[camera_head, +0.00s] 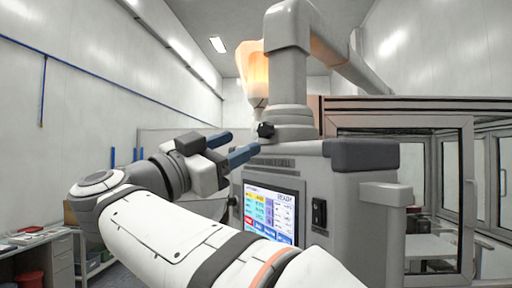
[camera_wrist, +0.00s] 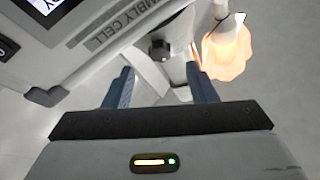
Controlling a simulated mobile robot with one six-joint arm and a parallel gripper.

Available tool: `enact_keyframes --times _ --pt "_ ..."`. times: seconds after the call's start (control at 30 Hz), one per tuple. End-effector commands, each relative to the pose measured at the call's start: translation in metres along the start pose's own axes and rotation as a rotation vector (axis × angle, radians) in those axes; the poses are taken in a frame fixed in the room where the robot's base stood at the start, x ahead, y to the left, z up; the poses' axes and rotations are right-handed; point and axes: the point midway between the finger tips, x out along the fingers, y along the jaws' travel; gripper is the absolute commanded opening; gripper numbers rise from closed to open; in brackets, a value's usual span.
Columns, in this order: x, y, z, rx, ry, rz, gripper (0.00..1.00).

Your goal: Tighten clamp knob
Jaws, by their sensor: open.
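The clamp knob (camera_head: 265,130) is a small black lobed knob at the base of the grey column on top of the machine. It also shows in the wrist view (camera_wrist: 159,50), ahead of my fingers and roughly between their lines. My gripper (camera_head: 238,146) has two blue fingers and is to the left of the knob in the head view, apart from it. In the wrist view my gripper (camera_wrist: 162,80) is open, with nothing between the fingertips.
The grey machine (camera_head: 345,185) carries a lit touchscreen (camera_head: 270,211) and a black switch (camera_head: 319,213). A glowing orange translucent container (camera_head: 254,75) stands above the knob and shows near the right finger (camera_wrist: 228,50). A glazed enclosure (camera_head: 435,150) is at right. A workbench (camera_head: 40,240) is at left.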

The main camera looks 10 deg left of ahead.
Motion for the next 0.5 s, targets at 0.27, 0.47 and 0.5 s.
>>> enact_keyframes --times 0.27,0.47,0.5 --pt "-0.02 0.0 0.0 0.001 0.0 -0.001 0.52" --pt "-0.02 0.0 -0.001 0.001 0.0 0.0 0.52" --pt "-0.019 0.0 -0.001 -0.002 0.0 -0.001 0.52"
